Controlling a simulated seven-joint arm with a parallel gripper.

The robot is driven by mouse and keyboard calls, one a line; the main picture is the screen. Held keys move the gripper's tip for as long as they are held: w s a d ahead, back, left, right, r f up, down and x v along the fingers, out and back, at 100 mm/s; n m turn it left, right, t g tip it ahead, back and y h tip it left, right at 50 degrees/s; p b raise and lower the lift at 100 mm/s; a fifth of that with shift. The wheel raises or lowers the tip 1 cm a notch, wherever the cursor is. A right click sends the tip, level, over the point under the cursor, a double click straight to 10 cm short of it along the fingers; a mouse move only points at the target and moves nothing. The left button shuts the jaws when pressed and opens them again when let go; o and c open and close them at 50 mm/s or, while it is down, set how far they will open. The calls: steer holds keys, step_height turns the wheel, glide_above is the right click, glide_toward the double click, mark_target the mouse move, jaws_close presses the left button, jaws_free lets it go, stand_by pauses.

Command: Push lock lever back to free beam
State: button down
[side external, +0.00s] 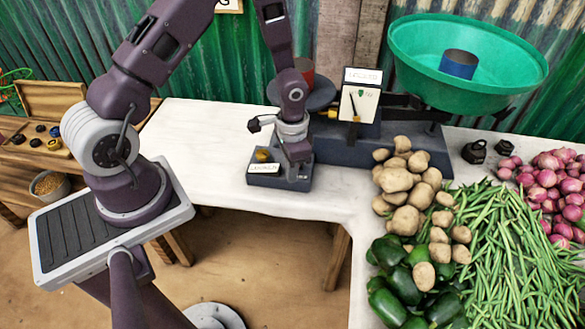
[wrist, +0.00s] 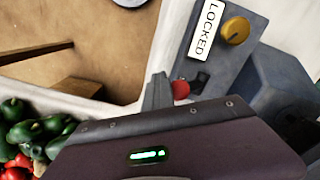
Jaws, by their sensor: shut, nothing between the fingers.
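The lock box (side external: 253,180) is a grey-blue block at the table's front edge. In the wrist view the box (wrist: 222,68) bears a white plate reading LOCKED (wrist: 205,28) and a yellow knob (wrist: 236,30). The lock lever's red knob (wrist: 181,89) sits by a dark slot near one end of the box. My gripper (wrist: 157,90) is shut and empty, its fingers right beside the red knob; I cannot tell whether they touch it. In the side view my gripper (side external: 297,178) is low over the box's right part and hides the lever.
Behind the box stands the balance, with a dial (side external: 361,104), a green pan (side external: 425,50) holding a blue cylinder (side external: 458,64), and a dark pan (side external: 322,92) behind my arm. Potatoes (side external: 398,180), green peppers (side external: 385,300) and beans (side external: 500,250) lie right. White tabletop (side external: 205,130) is clear left.

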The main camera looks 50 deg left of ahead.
steer(key=shift+w+a+r, duration=0.2)
steer(key=shift+w+a, duration=0.45)
steer(key=shift+a, duration=0.1)
steer(key=shift+w+a+r, duration=0.15)
steer(key=shift+w+a, duration=0.45)
steer(key=shift+a, duration=0.1)
steer(key=shift+w+a+f, duration=0.15)
steer(key=shift+w, duration=0.15)
steer(key=shift+s, duration=0.1)
steer(key=shift+s+d+r, duration=0.25)
steer(key=shift+d+r, duration=0.1)
steer(key=shift+r, duration=0.7)
steer(key=shift+s+d+r, duration=0.3)
steer(key=shift+r, duration=0.75)
steer(key=shift+s+d+r, duration=0.25)
steer(key=shift+d+r, duration=0.1)
steer(key=shift+r, duration=0.7)
